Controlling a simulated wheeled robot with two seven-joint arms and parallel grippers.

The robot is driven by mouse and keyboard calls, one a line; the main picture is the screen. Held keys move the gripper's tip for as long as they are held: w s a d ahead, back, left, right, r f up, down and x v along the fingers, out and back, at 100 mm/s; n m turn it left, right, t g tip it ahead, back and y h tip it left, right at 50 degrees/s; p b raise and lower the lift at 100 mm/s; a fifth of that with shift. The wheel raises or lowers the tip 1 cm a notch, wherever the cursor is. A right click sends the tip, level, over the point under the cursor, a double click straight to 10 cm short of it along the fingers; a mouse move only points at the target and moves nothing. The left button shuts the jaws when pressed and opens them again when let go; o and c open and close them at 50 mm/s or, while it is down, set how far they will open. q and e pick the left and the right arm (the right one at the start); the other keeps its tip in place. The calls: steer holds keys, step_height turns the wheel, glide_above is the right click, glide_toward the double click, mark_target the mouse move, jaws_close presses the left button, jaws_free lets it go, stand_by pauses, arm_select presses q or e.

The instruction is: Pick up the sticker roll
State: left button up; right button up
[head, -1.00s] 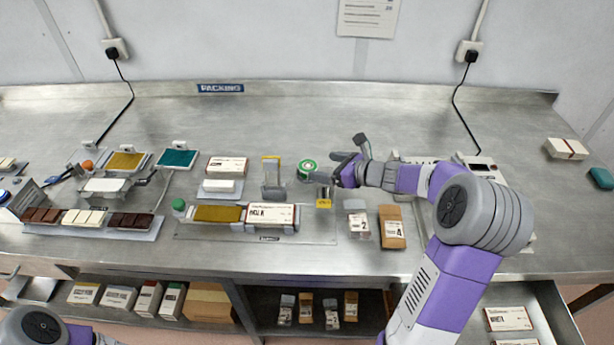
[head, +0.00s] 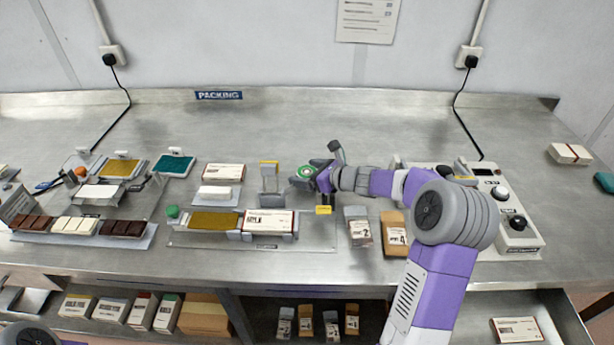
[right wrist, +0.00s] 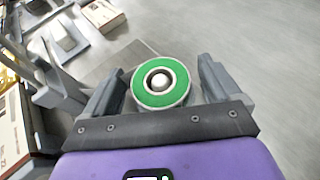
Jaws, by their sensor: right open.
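The sticker roll (head: 305,172) is a small round roll with a green ring, a pale core and a dark centre, standing on the steel bench. In the right wrist view the roll (right wrist: 160,83) sits between the two fingers of my right gripper (right wrist: 158,88). In the head view my right gripper (head: 308,175) reaches in from the right and is open around the roll. Gaps show between roll and fingers in the wrist view. My left gripper is not in view; only a bit of my left arm shows at the lower left.
Left of the roll stand a grey dispenser (head: 270,182) and a jig plate with a labelled box (head: 268,222). The bench behind is clear.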

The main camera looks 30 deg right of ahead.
steer(key=c, duration=1)
